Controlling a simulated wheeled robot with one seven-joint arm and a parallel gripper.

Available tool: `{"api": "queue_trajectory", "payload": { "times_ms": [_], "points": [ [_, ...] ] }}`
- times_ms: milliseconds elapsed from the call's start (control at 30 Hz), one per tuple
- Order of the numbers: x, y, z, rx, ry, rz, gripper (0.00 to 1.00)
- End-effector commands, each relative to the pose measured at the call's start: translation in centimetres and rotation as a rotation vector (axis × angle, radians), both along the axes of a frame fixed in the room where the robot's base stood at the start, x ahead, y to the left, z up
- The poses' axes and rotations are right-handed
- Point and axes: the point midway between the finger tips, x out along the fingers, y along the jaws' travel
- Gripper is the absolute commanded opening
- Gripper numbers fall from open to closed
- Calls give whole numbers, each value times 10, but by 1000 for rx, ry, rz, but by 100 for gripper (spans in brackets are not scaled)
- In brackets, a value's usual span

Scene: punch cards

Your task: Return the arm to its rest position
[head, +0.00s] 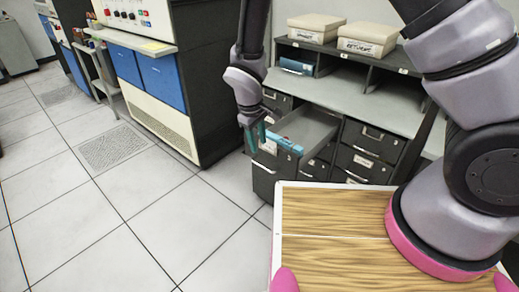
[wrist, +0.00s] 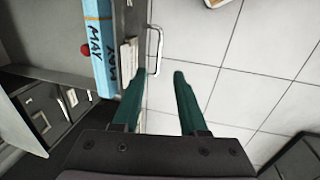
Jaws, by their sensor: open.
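My gripper (head: 251,145) hangs with its teal fingers pointing down at the front of a pulled-out drawer in the head view. In the wrist view my gripper (wrist: 158,80) has its two fingers spread apart, with nothing between them but the floor beyond. The open drawer (head: 312,124) holds a blue block (head: 284,142) near its front. In the wrist view the blue block (wrist: 100,45) has dark lettering that reads "MAY", and it lies to the left of the fingers, apart from them. My arm reaches out from the right and over the top of the head view.
The dark cabinet has several shut drawers (head: 367,140) and a grey counter (head: 385,100). Beige boxes (head: 367,40) sit on its upper shelf. A blue box (head: 297,66) lies in a cubby. A blue-panelled console (head: 160,80) stands left. Open tiled floor (head: 100,210) spreads at the left.

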Motion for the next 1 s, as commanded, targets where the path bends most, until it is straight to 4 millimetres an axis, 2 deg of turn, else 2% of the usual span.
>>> {"api": "queue_trajectory", "payload": {
  "times_ms": [367,467,567,667,833,1000],
  "points": [
    [0,0,4,1,-1,-2,42],
    [6,-4,16,17,-4,-30,42],
    [18,-17,46,57,-12,-106,42],
    [33,-40,92,119,-25,-220,42],
    [48,-92,171,232,-51,-424,42],
    [46,-148,242,345,-88,-611,42]
  ]
}}
